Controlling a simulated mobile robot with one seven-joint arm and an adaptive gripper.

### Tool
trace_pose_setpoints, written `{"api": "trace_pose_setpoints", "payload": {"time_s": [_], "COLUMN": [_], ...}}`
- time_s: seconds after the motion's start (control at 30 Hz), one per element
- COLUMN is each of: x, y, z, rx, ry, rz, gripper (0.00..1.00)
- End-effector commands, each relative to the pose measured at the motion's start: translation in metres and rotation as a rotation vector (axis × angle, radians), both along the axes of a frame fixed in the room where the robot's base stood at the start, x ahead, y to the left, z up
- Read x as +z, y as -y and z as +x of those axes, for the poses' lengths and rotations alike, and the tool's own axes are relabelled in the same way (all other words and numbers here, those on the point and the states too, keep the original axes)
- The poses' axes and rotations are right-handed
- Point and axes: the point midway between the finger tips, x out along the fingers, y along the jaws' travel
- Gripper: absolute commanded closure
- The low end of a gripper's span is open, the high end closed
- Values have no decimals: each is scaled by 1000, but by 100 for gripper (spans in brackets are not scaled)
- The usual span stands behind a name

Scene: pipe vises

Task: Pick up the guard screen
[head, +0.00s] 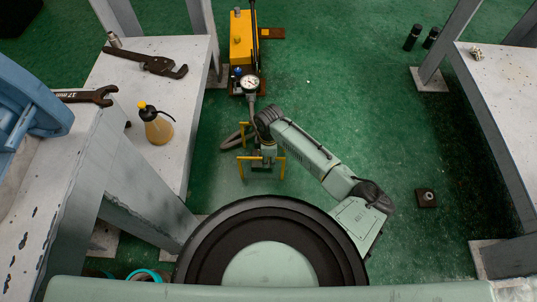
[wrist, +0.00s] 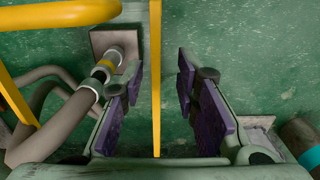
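I take the guard screen to be the yellow frame (head: 282,172) low over the green floor in the head view, with thin yellow bars on both sides of my gripper (head: 266,156). In the wrist view one straight yellow bar (wrist: 156,95) runs upright between my fingers. More yellow bars cross the upper left. My gripper (wrist: 161,64) is open, with purple pads on both sides of the bar and a visible gap to each. My arm and gripper hide much of the frame in the head view.
A grey pipe or hose with a fitting (wrist: 103,70) lies left of my fingers. Behind stand a pressure gauge (head: 250,83) and a yellow pump unit (head: 241,38). A workbench (head: 190,110) with wrenches and an oil can (head: 156,124) is at left. The floor at right is mostly clear.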

Motion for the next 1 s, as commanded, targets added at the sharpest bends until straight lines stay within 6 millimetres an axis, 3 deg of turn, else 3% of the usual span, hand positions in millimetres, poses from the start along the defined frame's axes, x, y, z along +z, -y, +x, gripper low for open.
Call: {"api": "trace_pose_setpoints", "payload": {"time_s": [0.5, 0.77, 1.0], "x": [-57, -58, -58], "y": [0, 0, 0], "z": [3, 3, 3], "rx": [0, 0, 0], "ry": [1, 2, 2], "rz": [-1, 0, 0], "gripper": [72, 72, 88]}}
